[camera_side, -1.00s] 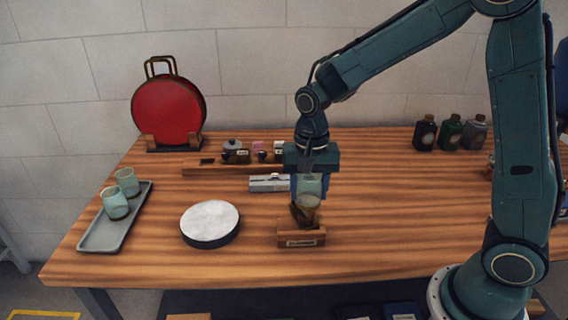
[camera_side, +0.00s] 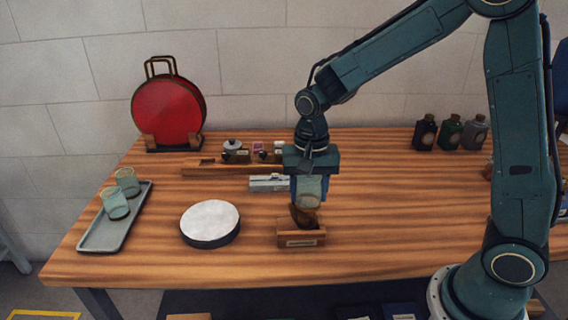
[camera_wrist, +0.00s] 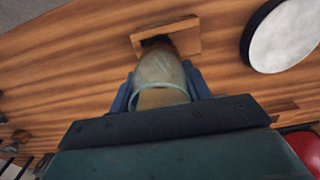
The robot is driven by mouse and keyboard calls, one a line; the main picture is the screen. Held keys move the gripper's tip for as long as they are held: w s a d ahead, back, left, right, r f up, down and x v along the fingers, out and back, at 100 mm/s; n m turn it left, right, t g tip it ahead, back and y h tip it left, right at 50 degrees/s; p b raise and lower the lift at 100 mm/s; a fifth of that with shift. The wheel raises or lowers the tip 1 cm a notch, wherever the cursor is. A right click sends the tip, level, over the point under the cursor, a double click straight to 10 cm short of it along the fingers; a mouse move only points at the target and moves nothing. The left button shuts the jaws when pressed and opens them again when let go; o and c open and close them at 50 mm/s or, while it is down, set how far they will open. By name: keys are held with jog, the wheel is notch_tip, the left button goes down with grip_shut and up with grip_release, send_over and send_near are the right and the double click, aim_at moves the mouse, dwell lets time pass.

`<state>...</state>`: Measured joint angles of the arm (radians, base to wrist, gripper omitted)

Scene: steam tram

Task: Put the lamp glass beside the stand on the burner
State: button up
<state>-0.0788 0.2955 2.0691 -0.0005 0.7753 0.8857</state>
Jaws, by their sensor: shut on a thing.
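My gripper (camera_side: 309,188) is shut on a pale, clear lamp glass (camera_side: 310,200), held just above a small wooden holder with a label (camera_side: 301,240). In the wrist view the glass (camera_wrist: 161,70) lies between the blue fingers, its round rim toward me and its far end over the dark opening of the holder (camera_wrist: 183,38). A brown part (camera_side: 305,216) shows below the glass at the holder's opening. I cannot tell whether it is a separate piece or part of the glass, nor whether it touches the holder. I cannot make out the burner for certain.
A round white-topped disc (camera_side: 210,221) lies to the left. A grey tray (camera_side: 103,236) with two pale glasses (camera_side: 115,203) is farther left. Behind are a wooden rack (camera_side: 225,170), a small silver box (camera_side: 268,183) and a red round case (camera_side: 167,112). Dark bottles (camera_side: 450,133) stand back right.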

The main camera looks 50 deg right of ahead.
aim_at(308, 206)
jog(key=shift+f, duration=2.35)
dwell(1.7)
jog(key=o, duration=1.1)
jog(key=shift+c, duration=0.2)
jog(key=shift+r, duration=0.1)
notch_tip(308, 206, up, 14)
jog(key=shift+f, duration=0.2)
dwell(0.4)
